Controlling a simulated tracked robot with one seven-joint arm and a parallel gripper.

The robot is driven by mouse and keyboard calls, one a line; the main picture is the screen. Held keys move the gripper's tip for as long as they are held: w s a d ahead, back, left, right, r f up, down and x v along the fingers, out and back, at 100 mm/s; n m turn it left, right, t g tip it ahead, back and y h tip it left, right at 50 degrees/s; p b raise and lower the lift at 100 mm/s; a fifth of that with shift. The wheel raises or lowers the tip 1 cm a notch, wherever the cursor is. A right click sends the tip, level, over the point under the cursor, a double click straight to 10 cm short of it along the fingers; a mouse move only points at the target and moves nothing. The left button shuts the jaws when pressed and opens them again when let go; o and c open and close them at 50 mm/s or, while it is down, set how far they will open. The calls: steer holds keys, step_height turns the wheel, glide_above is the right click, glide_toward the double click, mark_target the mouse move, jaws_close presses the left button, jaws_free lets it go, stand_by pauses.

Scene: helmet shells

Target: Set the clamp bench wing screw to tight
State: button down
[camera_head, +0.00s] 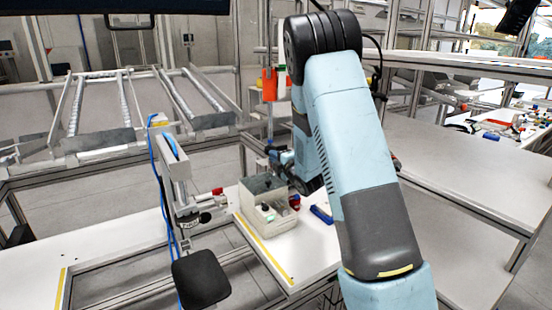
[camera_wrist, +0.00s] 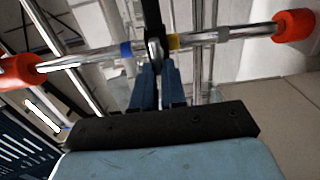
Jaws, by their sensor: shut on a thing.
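In the wrist view a bright metal bar with orange-red end caps crosses the picture, with a blue band and a yellow band either side of its middle. At the middle is a small metal piece that I take for the wing screw (camera_wrist: 155,48), with a dark rod rising above it. My gripper (camera_wrist: 157,66) has its dark blue fingers closed on this piece, between the two bands. Which setting the screw is at, I cannot tell. In the head view my arm hides most of the gripper and the screw.
A grey box (camera_head: 254,208) with small knobs stands on the white bench (camera_head: 305,262), left of my arm. A blue item (camera_head: 321,214) lies close to the arm. A post with blue cables (camera_head: 178,165) stands further left.

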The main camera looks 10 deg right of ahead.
steer(key=shift+f, duration=0.1)
steer(key=c, duration=1.2)
jaws_free()
steer(key=v, duration=1.3)
steer(key=shift+s+d, duration=0.1)
steer(key=shift+s, duration=0.25)
